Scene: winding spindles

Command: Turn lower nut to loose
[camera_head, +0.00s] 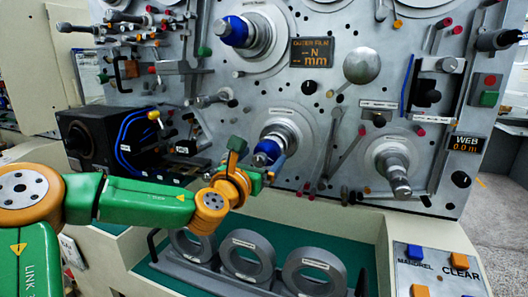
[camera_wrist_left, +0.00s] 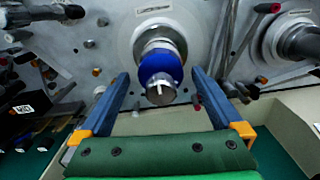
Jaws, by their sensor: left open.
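The lower nut, a blue collar (camera_head: 267,151), sits on the silver lower spindle (camera_head: 286,135) in the head view. In the left wrist view the blue nut (camera_wrist_left: 160,70) shows near the top middle, with a silver end that has a pale slot or bar. My left gripper (camera_head: 258,168) is at the nut, its arm reaching in from the left. In the left wrist view its two blue fingers (camera_wrist_left: 160,80) are open, one on each side of the nut with gaps between. I cannot tell how deep the fingertips reach along it. My right gripper is not in view.
An upper spindle with a blue nut (camera_head: 232,30) is above, and a bare spindle (camera_head: 397,172) to the right. A black box unit (camera_head: 90,140) stands left. Several grey rings (camera_head: 248,255) rest in the tray below. Rods and knobs crowd the panel.

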